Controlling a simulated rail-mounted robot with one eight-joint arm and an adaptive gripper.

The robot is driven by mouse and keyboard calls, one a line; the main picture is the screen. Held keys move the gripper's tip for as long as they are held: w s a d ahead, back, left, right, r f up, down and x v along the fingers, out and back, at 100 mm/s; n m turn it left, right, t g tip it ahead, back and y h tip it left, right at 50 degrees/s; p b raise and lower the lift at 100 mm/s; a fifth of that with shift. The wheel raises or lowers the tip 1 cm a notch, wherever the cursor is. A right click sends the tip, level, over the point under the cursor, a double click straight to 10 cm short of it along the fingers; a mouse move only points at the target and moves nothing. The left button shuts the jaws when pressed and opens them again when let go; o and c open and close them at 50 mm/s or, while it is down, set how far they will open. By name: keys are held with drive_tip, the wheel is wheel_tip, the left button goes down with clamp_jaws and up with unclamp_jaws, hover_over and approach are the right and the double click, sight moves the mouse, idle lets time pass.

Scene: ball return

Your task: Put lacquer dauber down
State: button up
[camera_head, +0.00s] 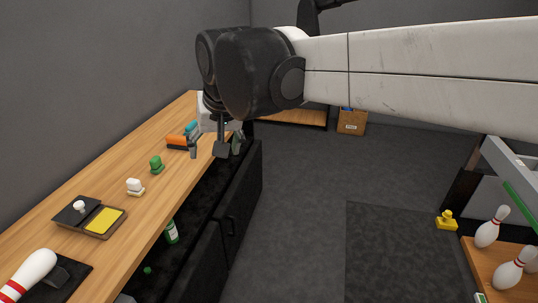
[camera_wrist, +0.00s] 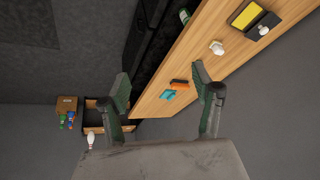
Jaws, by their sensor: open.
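My gripper (camera_head: 207,150) is open and empty, hanging near the far end of the wooden bench. In the wrist view its fingers (camera_wrist: 160,73) stand wide apart with nothing between the tips. I cannot tell which item is the lacquer dauber. A small white knobbed piece (camera_head: 134,187) and a green knobbed piece (camera_head: 156,165) stand upright on the bench. The white one also shows in the wrist view (camera_wrist: 217,47); the green one does not show there, perhaps hidden by a finger. An orange item (camera_head: 177,141) and a teal item (camera_head: 191,127) lie near the gripper.
The wooden bench (camera_head: 110,262) has an open case with a yellow pad (camera_head: 104,220) and a bowling pin (camera_head: 30,272) nearer me. A green bottle (camera_head: 171,232) stands below its edge. White pins (camera_head: 490,228) and a yellow piece (camera_head: 446,220) are at right. The middle floor is clear.

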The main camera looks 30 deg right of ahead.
drive_tip(key=s+d+f+n+t, duration=0.1)
drive_tip(key=s+f, duration=0.3)
drive_tip(key=s, duration=0.3)
drive_tip(key=s+d+f+n, duration=0.1)
drive_tip(key=s+d+f, duration=0.1)
drive_tip(key=s+f, duration=0.3)
drive_tip(key=shift+s+d+f+t, duration=0.25)
drive_tip(key=shift+s+t, duration=0.15)
drive_tip(key=shift+s, duration=0.8)
